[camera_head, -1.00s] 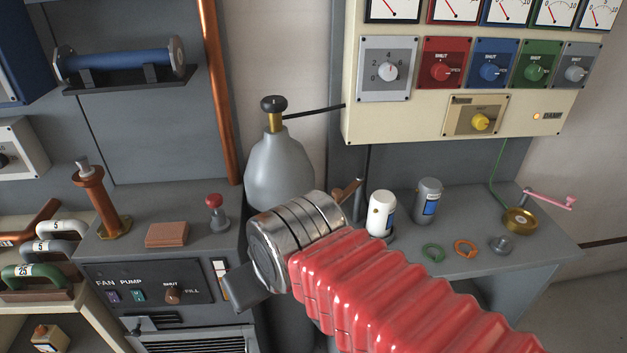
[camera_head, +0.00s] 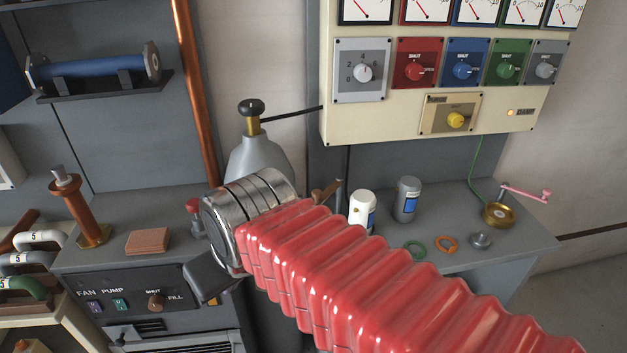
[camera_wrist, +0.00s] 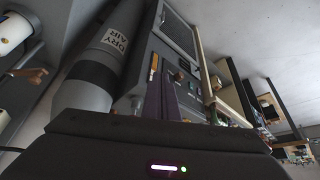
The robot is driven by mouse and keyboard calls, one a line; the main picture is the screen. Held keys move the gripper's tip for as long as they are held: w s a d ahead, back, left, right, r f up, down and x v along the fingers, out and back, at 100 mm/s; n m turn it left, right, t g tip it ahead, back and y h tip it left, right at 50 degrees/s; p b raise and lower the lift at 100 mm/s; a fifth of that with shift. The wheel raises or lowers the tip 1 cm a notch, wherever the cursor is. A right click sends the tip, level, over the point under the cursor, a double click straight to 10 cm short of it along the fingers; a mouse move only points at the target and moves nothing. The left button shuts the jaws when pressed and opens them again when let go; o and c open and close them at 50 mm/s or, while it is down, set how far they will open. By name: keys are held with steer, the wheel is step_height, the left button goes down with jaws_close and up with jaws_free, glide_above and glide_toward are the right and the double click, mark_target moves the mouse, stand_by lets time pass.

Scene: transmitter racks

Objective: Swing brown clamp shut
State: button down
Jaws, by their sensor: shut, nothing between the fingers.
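A small brown lever-like piece (camera_head: 325,193), which looks like the brown clamp, stands by a thin dark post at the left end of the right bench. It is partly hidden behind my wrist, and I cannot tell how far open it is. A brown piece at the left edge of the wrist view (camera_wrist: 28,73) looks like the same thing. My gripper (camera_head: 210,277) is dark grey, in front of the left console and apart from the brown piece. In the wrist view its fingers (camera_wrist: 163,98) are together and empty.
The grey cylinder (camera_head: 262,155), marked DRY AIR in the wrist view, stands beyond my wrist. A white can (camera_head: 362,211) and a grey can (camera_head: 406,200) stand right of the brown piece. Rings and a brass reel (camera_head: 497,215) lie farther right. The dial panel (camera_head: 345,115) overhangs the bench.

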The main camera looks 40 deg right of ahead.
steer(key=w+d+r+m, duration=0.1)
steer(key=w+d, duration=0.4)
steer(key=d, duration=0.6)
steer(key=w+d+r+g, duration=0.1)
steer(key=w+d+r, duration=0.2)
steer(key=d, duration=0.7)
steer(key=w+d+r+m, duration=0.1)
steer(key=w+d+r, duration=0.1)
steer(key=w+d, duration=0.4)
steer(key=d, duration=0.5)
steer(key=shift+w+d+r+m+g+h, duration=0.3)
steer(key=shift+d+r+h, duration=0.05)
steer(key=shift+r+h, duration=0.05)
steer(key=shift+f, duration=0.1)
step_height(320, 180, down, 10)
steer(key=shift+s, duration=0.25)
steer(key=shift+a, duration=0.2)
steer(key=shift+s, duration=0.1)
